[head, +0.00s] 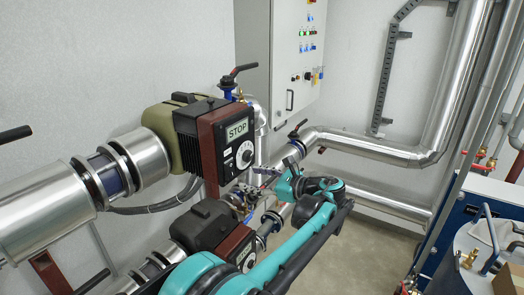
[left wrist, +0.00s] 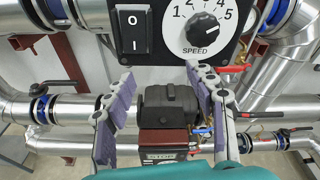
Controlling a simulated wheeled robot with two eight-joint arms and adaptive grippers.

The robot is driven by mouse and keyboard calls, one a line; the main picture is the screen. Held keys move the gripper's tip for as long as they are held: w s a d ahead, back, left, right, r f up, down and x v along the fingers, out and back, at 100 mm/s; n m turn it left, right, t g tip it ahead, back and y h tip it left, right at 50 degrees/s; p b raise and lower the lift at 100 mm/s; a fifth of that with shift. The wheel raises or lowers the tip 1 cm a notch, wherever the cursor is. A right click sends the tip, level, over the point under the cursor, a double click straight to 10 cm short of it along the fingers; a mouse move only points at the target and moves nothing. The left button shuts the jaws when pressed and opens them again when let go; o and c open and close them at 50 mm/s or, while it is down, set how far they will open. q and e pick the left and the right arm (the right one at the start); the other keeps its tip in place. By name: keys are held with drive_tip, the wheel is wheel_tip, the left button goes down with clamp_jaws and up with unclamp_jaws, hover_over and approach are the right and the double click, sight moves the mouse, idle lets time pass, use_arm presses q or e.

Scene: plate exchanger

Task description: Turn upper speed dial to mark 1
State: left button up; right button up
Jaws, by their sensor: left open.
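The upper speed dial (head: 245,155) is a round white face with a black knob on the dark front of the upper pump unit (head: 216,135), below its STOP display (head: 237,130). In the left wrist view the dial (left wrist: 205,28) shows at the top, cut by the edge, with numbers up to 5 and "SPEED" under the knob.
A black rocker switch (left wrist: 133,30) is left of the dial. A lower pump unit (head: 210,228) stands below. Silver pipes (head: 360,145) with valve handles run right of the pumps. A grey control cabinet (head: 295,60) is behind.

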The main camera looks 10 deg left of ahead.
sight(250, 157)
use_arm(q)
drive_tip(key=w+d+r+m+y+p, duration=0.2)
drive_tip(key=w+d+r, duration=0.2)
drive_tip(key=d, duration=0.2)
drive_tip(key=p+x, duration=0.1)
drive_tip(key=x, duration=0.6)
drive_tip(key=shift+s+a+f, duration=0.15)
drive_tip(key=shift+a, duration=0.3)
use_arm(e)
drive_tip(key=r, duration=0.2)
drive_tip(key=d+r, duration=0.1)
drive_tip(key=r, duration=0.1)
drive_tip(key=shift+w, duration=0.25)
use_arm(q)
drive_tip(key=c, duration=1.2)
use_arm(e)
drive_tip(key=shift+d, duration=0.1)
